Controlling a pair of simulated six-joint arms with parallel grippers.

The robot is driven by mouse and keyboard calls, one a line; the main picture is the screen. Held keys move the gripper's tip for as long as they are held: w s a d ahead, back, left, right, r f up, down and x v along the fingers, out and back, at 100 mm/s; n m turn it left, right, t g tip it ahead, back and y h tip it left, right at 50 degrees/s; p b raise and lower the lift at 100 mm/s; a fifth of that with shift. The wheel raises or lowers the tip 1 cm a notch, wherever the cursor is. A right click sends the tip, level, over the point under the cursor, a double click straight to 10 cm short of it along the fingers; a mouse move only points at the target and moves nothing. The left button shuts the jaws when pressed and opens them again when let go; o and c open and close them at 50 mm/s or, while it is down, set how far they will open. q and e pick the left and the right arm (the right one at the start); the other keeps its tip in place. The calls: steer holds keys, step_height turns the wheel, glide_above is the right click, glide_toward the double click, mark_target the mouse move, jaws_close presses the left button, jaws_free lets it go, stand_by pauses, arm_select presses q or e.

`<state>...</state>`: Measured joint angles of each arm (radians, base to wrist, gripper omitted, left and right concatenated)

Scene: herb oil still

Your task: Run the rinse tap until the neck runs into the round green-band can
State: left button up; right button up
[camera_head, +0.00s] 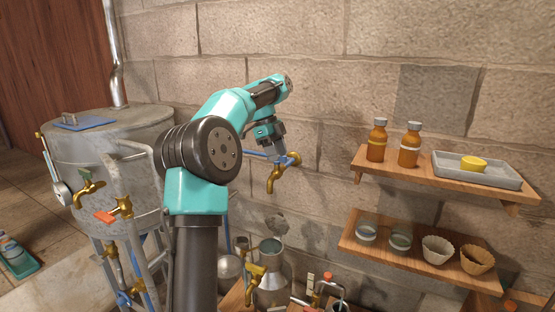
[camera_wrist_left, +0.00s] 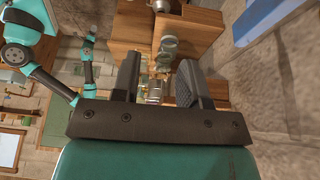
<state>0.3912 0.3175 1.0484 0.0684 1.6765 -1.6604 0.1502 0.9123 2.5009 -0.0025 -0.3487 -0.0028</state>
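A brass tap (camera_head: 276,176) sticks out from the stone wall in the head view, with blue at its top. My left gripper (camera_head: 279,149) points down close above and behind it; I cannot tell whether they touch. In the left wrist view the two dark fingers of my left gripper (camera_wrist_left: 159,62) stand apart with nothing clearly held between them. A grey metal can with a neck (camera_head: 271,272) stands low in the head view. I cannot make out a green band on it. My right gripper cannot be made out clearly.
The metal still (camera_head: 95,150) with several taps stands at left. Wall shelves at right hold amber bottles (camera_head: 377,140), a tray (camera_head: 480,178), jars and paper cups (camera_head: 437,250). Another brass tap (camera_head: 255,274) is low in front. My right arm (camera_wrist_left: 50,82) shows at left in the wrist view.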

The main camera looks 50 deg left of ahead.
arm_select(q)
steer(key=s+d, duration=0.4)
steer(key=d, duration=0.1)
steer(key=shift+s+r, duration=0.3)
steer(key=shift+d, duration=0.1)
stand_by(1.8)
